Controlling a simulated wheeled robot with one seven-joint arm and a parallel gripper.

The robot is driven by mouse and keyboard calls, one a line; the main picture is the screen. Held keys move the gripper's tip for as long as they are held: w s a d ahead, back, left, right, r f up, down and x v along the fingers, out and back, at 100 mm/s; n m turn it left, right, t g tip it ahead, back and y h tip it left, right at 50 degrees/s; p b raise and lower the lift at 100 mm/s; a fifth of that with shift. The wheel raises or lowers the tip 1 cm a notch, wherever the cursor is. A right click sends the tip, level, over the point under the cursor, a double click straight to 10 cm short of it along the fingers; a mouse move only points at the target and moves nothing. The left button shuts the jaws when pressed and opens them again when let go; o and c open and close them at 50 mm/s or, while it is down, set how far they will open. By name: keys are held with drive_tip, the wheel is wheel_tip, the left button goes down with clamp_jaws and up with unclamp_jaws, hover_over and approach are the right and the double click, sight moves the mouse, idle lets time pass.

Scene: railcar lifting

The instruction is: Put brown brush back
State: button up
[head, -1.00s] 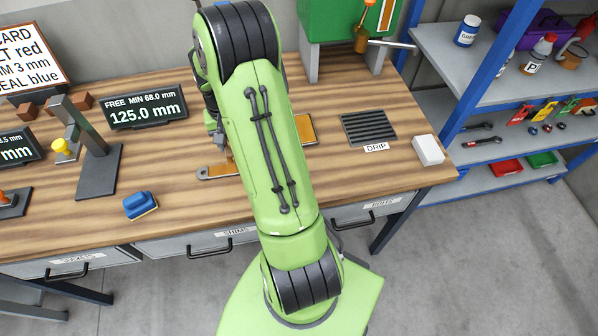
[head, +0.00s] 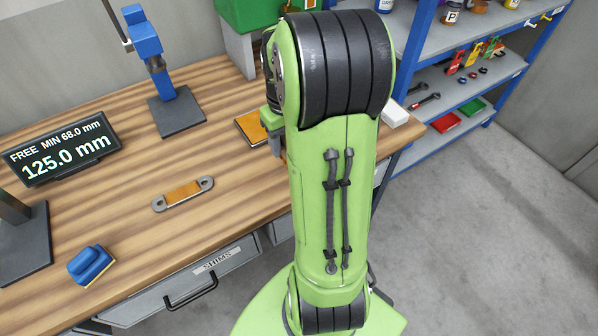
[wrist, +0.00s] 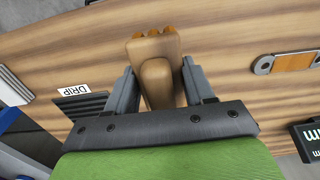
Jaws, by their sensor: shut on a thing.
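My gripper (wrist: 159,68) is shut on the brown brush (wrist: 158,80), a tan block with a rounded raised part and orange-brown tufts at its far end. In the wrist view the brush sits between both fingers over the wooden bench. In the head view my gripper (head: 275,128) is partly hidden behind my arm, beside an orange-brown pad (head: 246,127) on the bench. The brush is mostly hidden there. I cannot tell its height above the bench.
A metal link with an orange strip (head: 183,193) lies on the bench (head: 130,225). A blue brush (head: 90,264) and a black display (head: 62,148) are at the left. A blue tool stands on a dark base (head: 178,113). The DRIP grate (wrist: 84,106) is beside my gripper.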

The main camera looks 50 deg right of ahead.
wheel_tip(320, 180, down, 8)
drive_tip(key=shift+w+b, duration=0.1)
drive_tip(key=shift+b, duration=0.75)
drive_tip(key=shift+f, duration=0.15)
drive_tip(key=o, duration=0.9)
wheel_tip(320, 180, up, 12)
drive_tip(key=p, duration=0.3)
drive_tip(key=s+a+r+n+t, duration=0.1)
drive_tip(key=s+a+r+t, duration=0.1)
drive_tip(key=a, duration=0.4)
drive_tip(key=s+a+r+n+t, duration=0.1)
drive_tip(key=s+a+r, duration=0.1)
drive_tip(key=s+a, duration=0.3)
drive_tip(key=s+a+r+n+t, duration=0.1)
drive_tip(key=s+a+r+t, duration=0.1)
drive_tip(key=a, duration=0.7)
drive_tip(key=shift+s+r+t, duration=0.15)
drive_tip(key=shift+s+r, duration=0.1)
drive_tip(key=shift+s, duration=0.25)
drive_tip(key=shift+s+r+t, duration=0.15)
drive_tip(key=shift+s+r, duration=0.1)
drive_tip(key=shift+s, duration=0.25)
